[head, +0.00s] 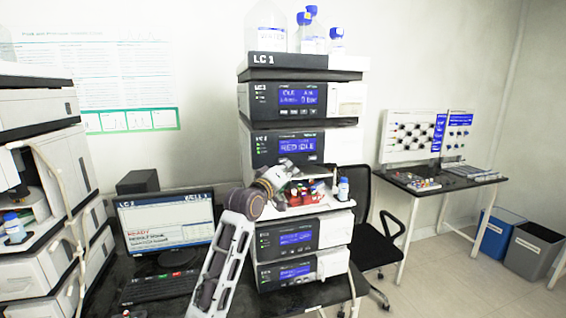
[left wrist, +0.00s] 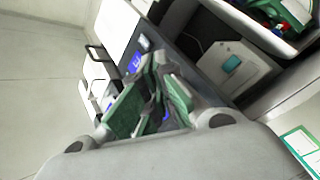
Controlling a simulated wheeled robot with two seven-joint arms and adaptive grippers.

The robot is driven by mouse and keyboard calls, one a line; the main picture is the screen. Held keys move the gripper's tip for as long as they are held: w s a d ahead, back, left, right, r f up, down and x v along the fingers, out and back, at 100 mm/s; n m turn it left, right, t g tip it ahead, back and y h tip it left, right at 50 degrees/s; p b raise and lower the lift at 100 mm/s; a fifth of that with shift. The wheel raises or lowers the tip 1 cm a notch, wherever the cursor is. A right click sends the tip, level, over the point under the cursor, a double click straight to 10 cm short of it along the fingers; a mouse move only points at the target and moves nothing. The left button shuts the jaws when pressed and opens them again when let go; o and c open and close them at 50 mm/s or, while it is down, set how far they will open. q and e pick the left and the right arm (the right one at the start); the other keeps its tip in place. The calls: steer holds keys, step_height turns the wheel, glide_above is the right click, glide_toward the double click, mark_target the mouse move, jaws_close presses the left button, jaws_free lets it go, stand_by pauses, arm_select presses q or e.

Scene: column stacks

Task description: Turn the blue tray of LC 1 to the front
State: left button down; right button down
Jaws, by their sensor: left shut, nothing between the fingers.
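The LC 1 stack (head: 290,148) stands at the centre of the head view. Its open middle compartment holds a turntable area with red, green and blue pieces (head: 312,193); my left arm covers much of it. The blue tray cannot be told apart clearly. In the left wrist view, green, blue and red pieces (left wrist: 275,14) show at the upper right corner, on a white ledge. My left gripper (head: 293,170) is in front of the compartment, shut and empty; its fingers show in the left wrist view (left wrist: 155,92), apart from the pieces. My right gripper is not in view.
A small blue-capped bottle (head: 343,189) stands at the compartment's right edge. Bottles (head: 265,30) stand on top of the stack. A monitor (head: 165,225) is left of it, a black chair (head: 375,225) right. Another instrument stack (head: 45,200) stands at far left.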

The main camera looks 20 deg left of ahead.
mark_target(283, 161)
arm_select(q)
steer(key=shift+w+a+r, duration=0.1)
steer(key=shift+w+a, duration=0.35)
steer(key=shift+w, duration=0.15)
stand_by(0.6)
stand_by(0.6)
steer(key=shift+w+a+p, duration=0.1)
steer(key=shift+w+p, duration=0.05)
steer(key=shift+p, duration=0.15)
steer(key=shift+w+a, duration=0.15)
steer(key=shift+w, duration=0.15)
stand_by(0.6)
